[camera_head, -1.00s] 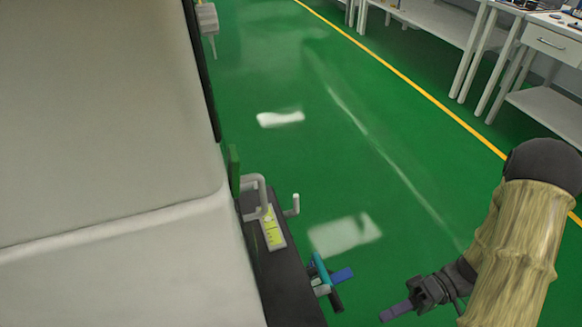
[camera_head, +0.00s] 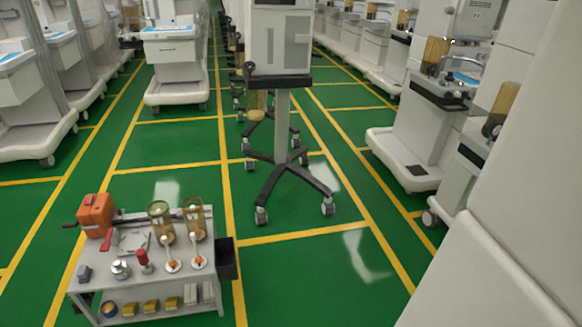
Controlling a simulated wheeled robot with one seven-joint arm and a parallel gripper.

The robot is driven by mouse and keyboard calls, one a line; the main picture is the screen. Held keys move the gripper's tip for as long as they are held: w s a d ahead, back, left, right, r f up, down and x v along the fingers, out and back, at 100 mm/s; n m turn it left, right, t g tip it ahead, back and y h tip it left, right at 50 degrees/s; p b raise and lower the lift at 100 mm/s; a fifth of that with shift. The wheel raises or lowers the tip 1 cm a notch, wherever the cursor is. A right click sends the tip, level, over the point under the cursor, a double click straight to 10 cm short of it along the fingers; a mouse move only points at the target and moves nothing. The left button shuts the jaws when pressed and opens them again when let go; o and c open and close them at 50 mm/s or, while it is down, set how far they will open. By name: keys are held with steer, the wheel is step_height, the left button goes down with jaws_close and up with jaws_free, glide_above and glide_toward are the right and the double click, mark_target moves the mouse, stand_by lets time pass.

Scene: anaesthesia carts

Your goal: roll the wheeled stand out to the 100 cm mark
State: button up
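A wheeled stand (camera_head: 283,130) stands upright in the aisle, at the upper middle of the head view. It has a grey pole on a dark base of spread legs with casters, and carries a pale boxy unit (camera_head: 280,38) on top. Its casters rest on the green floor among yellow lines. I cannot make out a 100 cm mark. My gripper is not in view now, so I cannot see what it holds.
A low grey cart (camera_head: 148,280) with an orange box (camera_head: 97,214), amber canisters and small parts stands at lower left. A large pale casing (camera_head: 510,240) fills the lower right. Pale machines line both sides. Green floor (camera_head: 310,285) is clear before the stand.

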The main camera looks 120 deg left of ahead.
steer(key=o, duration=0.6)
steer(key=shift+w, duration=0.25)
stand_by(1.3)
